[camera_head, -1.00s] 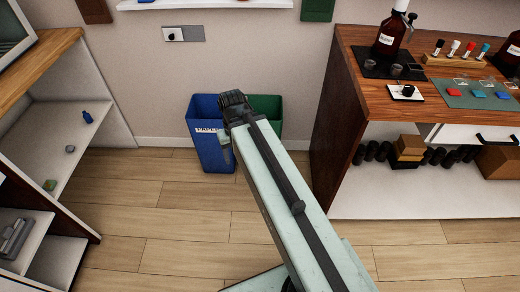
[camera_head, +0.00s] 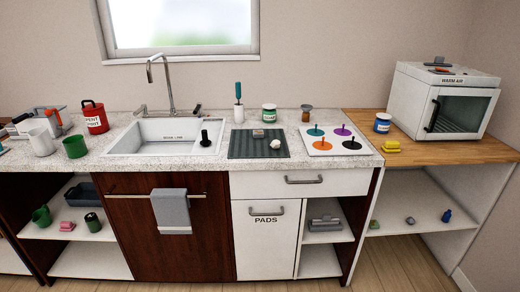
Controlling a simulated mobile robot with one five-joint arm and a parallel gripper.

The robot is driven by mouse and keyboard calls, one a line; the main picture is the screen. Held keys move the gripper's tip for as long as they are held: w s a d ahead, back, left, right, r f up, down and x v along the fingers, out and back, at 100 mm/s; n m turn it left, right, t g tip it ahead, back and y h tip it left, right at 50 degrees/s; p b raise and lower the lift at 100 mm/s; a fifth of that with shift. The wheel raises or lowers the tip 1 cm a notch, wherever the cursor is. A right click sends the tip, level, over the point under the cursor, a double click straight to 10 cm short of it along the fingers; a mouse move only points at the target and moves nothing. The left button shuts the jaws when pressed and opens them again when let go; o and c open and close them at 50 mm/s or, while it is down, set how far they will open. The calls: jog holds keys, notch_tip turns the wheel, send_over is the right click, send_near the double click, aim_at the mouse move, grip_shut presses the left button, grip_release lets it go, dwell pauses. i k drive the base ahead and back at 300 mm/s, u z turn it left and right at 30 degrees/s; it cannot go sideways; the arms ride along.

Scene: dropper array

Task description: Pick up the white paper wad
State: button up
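A small pale, roundish lump (camera_head: 275,144) lies on the dark ribbed mat (camera_head: 240,152) on the counter, right of the sink. It may be the white paper wad, but it is too small to be sure. A small grey block-like thing (camera_head: 258,133) lies just behind it on the same mat. Another small grey lump (camera_head: 410,220) lies on the shelf under the wooden worktop at the right. My gripper and arm are not in view.
The sink (camera_head: 165,137) with a tall faucet is left of the mat. A white board with coloured discs (camera_head: 335,140) is right of it. A green-handled tool (camera_head: 239,103) and jars stand behind. A warm-air oven (camera_head: 443,100) stands at right. Some floor shows at lower right.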

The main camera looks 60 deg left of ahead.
aim_at(275, 144)
jog(key=u, duration=1.95)
jog(key=k, duration=1.05)
jog(key=z, duration=0.1)
jog(key=i, duration=1.65)
jog(key=u, duration=1)
jog(key=i, duration=0.85)
jog(key=u, duration=0.65)
jog(key=k, duration=0.8)
jog(key=u, duration=0.25)
jog(key=i, duration=0.45)
jog(key=z, duration=0.1)
